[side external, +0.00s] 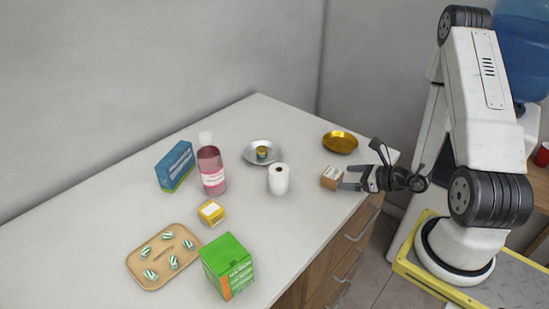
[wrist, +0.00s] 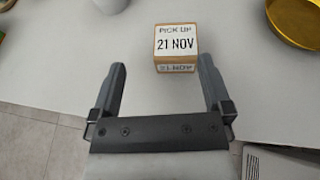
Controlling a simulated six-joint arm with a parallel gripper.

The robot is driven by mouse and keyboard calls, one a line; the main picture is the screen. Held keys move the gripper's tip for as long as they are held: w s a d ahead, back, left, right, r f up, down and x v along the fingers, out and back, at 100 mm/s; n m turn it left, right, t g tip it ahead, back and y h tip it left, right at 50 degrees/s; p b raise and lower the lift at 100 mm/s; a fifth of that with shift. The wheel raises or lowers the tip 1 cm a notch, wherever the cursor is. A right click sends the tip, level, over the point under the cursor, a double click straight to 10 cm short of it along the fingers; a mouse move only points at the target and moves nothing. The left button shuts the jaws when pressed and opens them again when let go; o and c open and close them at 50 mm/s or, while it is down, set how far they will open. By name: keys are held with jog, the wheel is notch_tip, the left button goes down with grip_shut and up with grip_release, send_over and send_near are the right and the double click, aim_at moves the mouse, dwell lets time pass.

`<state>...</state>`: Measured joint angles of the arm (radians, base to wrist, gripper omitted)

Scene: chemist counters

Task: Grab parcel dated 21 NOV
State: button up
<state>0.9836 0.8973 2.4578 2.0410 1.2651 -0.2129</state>
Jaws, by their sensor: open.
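The parcel (wrist: 175,46) is a small brown box with a white top label reading "PICK UP 21 NOV". It sits on the white counter (wrist: 60,60) and also shows near the counter's right edge in the side view (side external: 331,178). My gripper (wrist: 162,72) is open and empty. Its fingers point at the parcel, which lies just beyond the fingertips and toward the right finger in the wrist view. In the side view my gripper (side external: 350,178) is low over the counter, right of the parcel. I cannot tell whether a finger touches it.
A gold bowl (side external: 340,142) stands behind the parcel, and a white paper roll (side external: 279,181) to its left. Farther left are a silver dish (side external: 255,151), a pink bottle (side external: 211,171), a blue box (side external: 174,167), a yellow box (side external: 211,213), a green box (side external: 230,266) and a tray (side external: 148,283).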

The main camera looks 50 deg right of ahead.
aim_at(329, 175)
jog(key=shift+s+d+f+m+h, duration=0.2)
jog(key=shift+d+m+h, duration=0.3)
jog(key=shift+d+h, duration=0.15)
jog(key=shift+w, duration=0.1)
jog(key=shift+x, duration=1.2)
jog(key=shift+x, duration=2.6)
